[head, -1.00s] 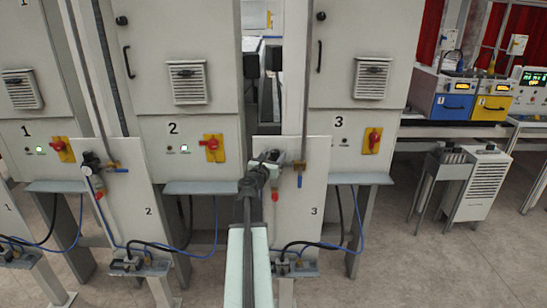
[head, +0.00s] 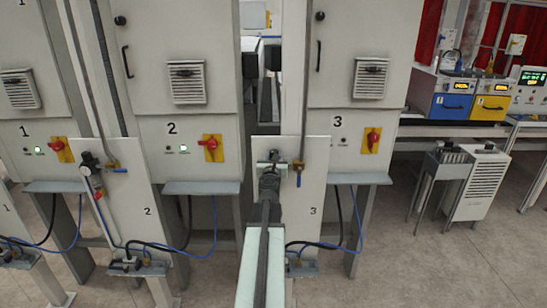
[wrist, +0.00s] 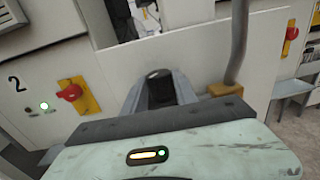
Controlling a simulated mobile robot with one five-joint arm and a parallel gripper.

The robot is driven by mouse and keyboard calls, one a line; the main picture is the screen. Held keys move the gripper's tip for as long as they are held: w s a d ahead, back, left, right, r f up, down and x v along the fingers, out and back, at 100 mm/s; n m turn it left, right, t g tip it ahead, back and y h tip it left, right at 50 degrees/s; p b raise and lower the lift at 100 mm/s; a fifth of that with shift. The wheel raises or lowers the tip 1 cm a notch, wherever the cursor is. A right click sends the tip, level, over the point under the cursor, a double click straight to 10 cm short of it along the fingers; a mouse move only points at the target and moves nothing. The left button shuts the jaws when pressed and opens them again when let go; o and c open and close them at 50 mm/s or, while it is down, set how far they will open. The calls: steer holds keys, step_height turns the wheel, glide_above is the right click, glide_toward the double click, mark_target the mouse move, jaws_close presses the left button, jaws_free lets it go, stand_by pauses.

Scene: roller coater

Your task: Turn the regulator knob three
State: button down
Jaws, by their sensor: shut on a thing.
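Panel 3 (head: 311,205) stands at the centre right, with the number 3 low on its face. My gripper (head: 270,168) is at the upper part of this panel, in front of its regulator (head: 272,158). The arm hides most of the regulator. In the wrist view my gripper (wrist: 160,88) has its fingers shut around a dark rounded knob (wrist: 158,74), the regulator knob. How far the knob is turned cannot be seen.
A pipe with a brass fitting and blue-handled valve (head: 299,168) is just right of my gripper. Panel 2 (head: 140,215) with its gauge (head: 86,170) stands left. Cabinet 3 (head: 345,120) with a red switch (head: 372,140) is behind.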

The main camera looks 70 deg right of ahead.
steer(key=c, duration=1)
jaws_free()
